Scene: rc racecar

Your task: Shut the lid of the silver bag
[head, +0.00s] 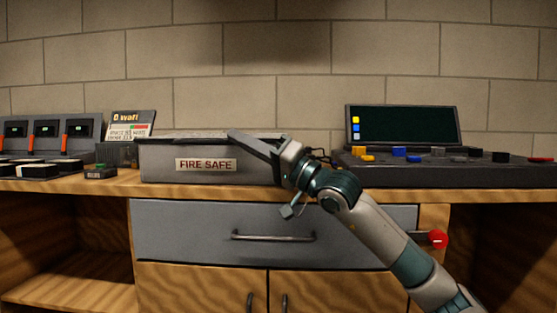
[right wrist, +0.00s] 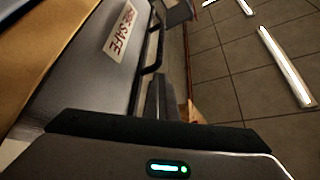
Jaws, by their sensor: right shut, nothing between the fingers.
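The silver bag (head: 158,165) is a grey box labelled FIRE SAFE, standing on the wooden counter. Its dark lid (head: 185,135) lies about level over the top; I cannot tell whether it is fully flush. My right gripper (head: 236,135) is shut and empty, slanted across the bag's top front edge at the right, at about lid height. Whether it touches the lid is unclear. In the right wrist view the bag's label (right wrist: 121,32) shows at upper left, beside the shut fingers (right wrist: 162,95). My left gripper is not in view.
A charger with a small sign (head: 130,125) stands left of the bag, beyond a small dark item (head: 100,172). A console with a screen (head: 402,127) stands to the right. A drawer (head: 180,225) and a red knob (head: 438,240) are below the counter. A block wall is behind.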

